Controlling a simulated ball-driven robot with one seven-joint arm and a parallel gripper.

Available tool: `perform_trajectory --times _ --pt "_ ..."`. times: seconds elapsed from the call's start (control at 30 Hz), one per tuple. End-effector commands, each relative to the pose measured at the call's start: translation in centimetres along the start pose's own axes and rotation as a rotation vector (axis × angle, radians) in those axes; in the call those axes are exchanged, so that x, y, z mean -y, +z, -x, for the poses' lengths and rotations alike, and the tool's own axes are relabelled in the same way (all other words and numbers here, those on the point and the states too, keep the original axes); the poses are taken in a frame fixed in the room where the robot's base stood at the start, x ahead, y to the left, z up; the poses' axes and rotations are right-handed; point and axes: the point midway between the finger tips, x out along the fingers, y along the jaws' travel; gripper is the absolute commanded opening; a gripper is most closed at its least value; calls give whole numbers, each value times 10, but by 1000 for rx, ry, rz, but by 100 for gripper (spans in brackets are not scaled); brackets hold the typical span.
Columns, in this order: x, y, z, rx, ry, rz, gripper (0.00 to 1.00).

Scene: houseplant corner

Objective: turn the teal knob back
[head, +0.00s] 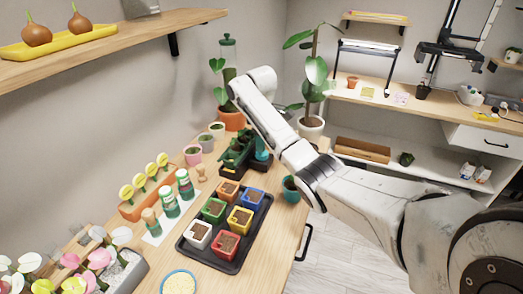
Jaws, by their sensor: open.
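A dark green device (236,152) stands on a black base at the far end of the wooden bench. A small teal rounded part (262,155) shows at its right side and looks like the teal knob. It is small and partly covered by the device and my arm, so its turn angle cannot be told. My white arm reaches in from the right and bends above and right of the device. My gripper cannot be made out.
A black tray (222,262) with several coloured pots lies in front of the device. A teal pot (291,189) stands at the bench's right edge. Bottles (169,203) and small pots line the left. A tall plant in a white pot (311,128) stands behind my arm.

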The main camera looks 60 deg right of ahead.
Motion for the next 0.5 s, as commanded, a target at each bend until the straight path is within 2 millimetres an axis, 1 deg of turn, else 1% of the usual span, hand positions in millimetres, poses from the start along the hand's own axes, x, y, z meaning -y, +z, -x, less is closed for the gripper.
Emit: perform_trajectory --times 0.03,0.2,0.33,0.5 --pt "1 1 -10 2 -3 -1 60" --pt "0 0 -36 1 -1 0 60" --pt "0 0 -48 0 0 0 60" --pt "0 0 -55 -1 0 0 60"
